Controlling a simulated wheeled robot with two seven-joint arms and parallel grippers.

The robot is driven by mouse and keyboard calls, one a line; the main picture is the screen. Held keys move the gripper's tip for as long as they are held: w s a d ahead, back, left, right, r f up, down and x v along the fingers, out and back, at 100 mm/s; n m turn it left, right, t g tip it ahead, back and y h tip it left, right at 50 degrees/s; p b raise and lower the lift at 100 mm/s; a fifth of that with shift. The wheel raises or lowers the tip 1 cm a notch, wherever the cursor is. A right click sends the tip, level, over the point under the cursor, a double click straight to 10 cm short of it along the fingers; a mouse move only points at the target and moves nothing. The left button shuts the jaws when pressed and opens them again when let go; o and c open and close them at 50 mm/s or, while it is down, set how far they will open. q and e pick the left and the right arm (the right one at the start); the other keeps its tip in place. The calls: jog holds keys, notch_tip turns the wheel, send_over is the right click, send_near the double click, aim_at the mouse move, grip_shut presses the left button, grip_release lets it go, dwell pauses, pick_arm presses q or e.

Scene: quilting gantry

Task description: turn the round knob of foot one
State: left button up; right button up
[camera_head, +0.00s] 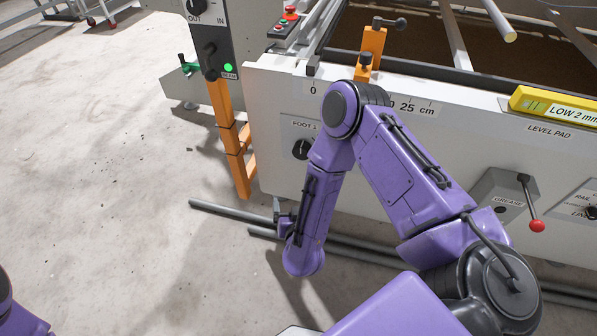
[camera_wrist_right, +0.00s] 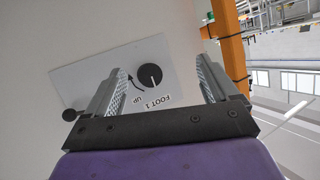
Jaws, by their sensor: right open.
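The round black knob of foot one (camera_head: 302,149) sits on a pale "FOOT 1" plate on the white side panel of the frame, left of my right arm. In the right wrist view the knob (camera_wrist_right: 150,76) shows with a pale pointer line, beside a curved arrow and the word "UP". My right gripper (camera_head: 279,207) is below the knob in the head view, partly hidden by its own wrist. In the wrist view its two fingers (camera_wrist_right: 160,78) are apart, with the knob seen between them and nothing held. My left gripper is out of view.
An orange post (camera_head: 232,140) stands left of the plate. Grey pipes (camera_head: 230,211) lie on the floor below the panel. A grease box (camera_head: 495,192) with a red-balled lever is at the right. A yellow level (camera_head: 550,104) rests on the top edge.

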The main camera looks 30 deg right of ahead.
aim_at(300, 155)
jog(key=w+d+m+h+b, duration=0.2)
jog(key=w+d+b, duration=0.1)
jog(key=w+d, duration=0.1)
jog(key=w+d+m+h+b, duration=0.2)
jog(key=w+d+h+b, duration=0.1)
jog(key=w+d, duration=0.1)
jog(key=w+d+r+m+h+b, duration=0.1)
jog(key=w+d+m+h+b, duration=0.1)
jog(key=w, duration=0.4)
jog(key=shift+w+d+r+g+h+b, duration=0.15)
jog(key=shift+d+g+h+b, duration=0.4)
jog(key=shift+d, duration=0.5)
jog(key=shift+w+d, duration=0.2)
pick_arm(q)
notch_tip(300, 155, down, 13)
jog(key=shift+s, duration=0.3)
pick_arm(e)
jog(key=c, duration=1)
